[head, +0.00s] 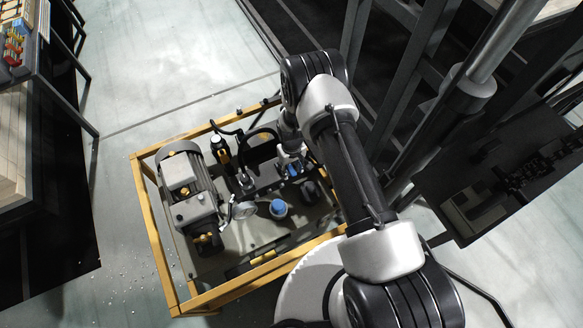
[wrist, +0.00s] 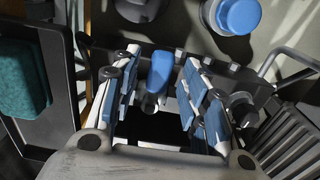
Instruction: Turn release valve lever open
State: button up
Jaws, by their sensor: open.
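A blue lever (wrist: 160,70) on a small metal valve stem shows in the wrist view, upright in the picture. I take it to be the release valve lever. My gripper (wrist: 161,82) is open, with one blue-padded finger on each side of the lever. There is a visible gap on both sides, and I cannot tell whether the tips reach down to its depth. In the head view my gripper (head: 291,167) is over the machine in the yellow frame, and blue shows there, but the lever is hard to separate from the finger pads.
A blue round cap (head: 279,208) stands close by; it also shows in the wrist view (wrist: 238,14). A yellow frame (head: 160,232) surrounds the machine. A teal block (wrist: 22,77) lies at the wrist view's left.

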jog(key=shift+c, duration=0.6)
grip_shut()
